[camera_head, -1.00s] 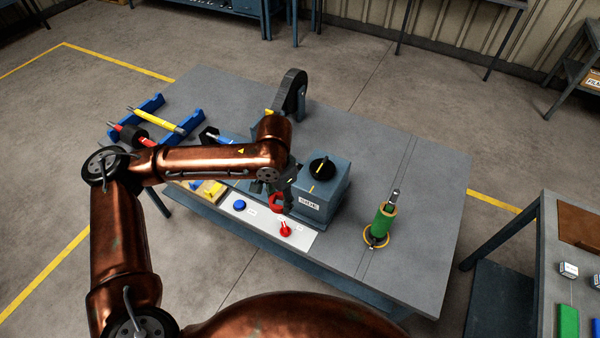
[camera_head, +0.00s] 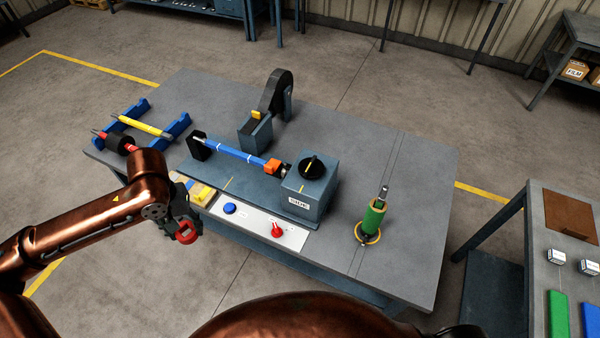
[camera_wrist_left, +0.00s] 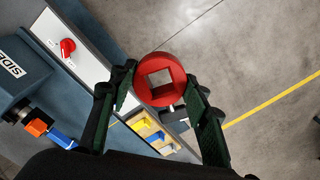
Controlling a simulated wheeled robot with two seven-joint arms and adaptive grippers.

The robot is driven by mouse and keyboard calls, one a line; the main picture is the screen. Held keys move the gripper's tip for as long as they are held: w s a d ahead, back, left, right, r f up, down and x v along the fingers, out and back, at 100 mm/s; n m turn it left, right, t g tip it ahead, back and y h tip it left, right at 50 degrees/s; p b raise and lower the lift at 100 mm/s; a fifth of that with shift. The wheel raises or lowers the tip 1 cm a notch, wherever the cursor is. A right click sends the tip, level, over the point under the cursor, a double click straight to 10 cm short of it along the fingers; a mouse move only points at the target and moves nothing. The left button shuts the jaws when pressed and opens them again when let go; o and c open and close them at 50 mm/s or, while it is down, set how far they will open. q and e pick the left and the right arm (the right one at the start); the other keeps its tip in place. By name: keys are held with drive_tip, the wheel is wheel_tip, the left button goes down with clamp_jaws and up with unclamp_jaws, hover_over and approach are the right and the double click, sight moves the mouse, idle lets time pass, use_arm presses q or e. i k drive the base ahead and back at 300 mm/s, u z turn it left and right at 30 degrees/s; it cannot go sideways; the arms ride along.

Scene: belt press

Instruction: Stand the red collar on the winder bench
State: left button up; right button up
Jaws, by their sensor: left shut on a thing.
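The red collar (camera_head: 183,239) is a short round ring; the left wrist view shows its square hole and red face (camera_wrist_left: 160,59). My left gripper (camera_head: 184,229) is shut on it, with a finger on each side (camera_wrist_left: 160,88). The gripper holds the collar in the air, off the front edge of the winder bench, in front of its left part. The winder bench (camera_head: 410,190) is a grey table. My right gripper is not in view.
On the bench stand the winder's grey-blue box (camera_head: 305,190), a blue shaft (camera_head: 235,152) with an orange block (camera_head: 272,166), a control panel with a red knob (camera_head: 278,231) and a green roll (camera_head: 373,217). A yellow rod lies on blue stands at left.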

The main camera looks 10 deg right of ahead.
sight(415, 268)
drive_tip(key=u, duration=1.65)
drive_tip(key=k, duration=1.85)
drive_tip(key=z, duration=2.3)
drive_tip(key=i, duration=0.5)
drive_tip(key=u, duration=0.05)
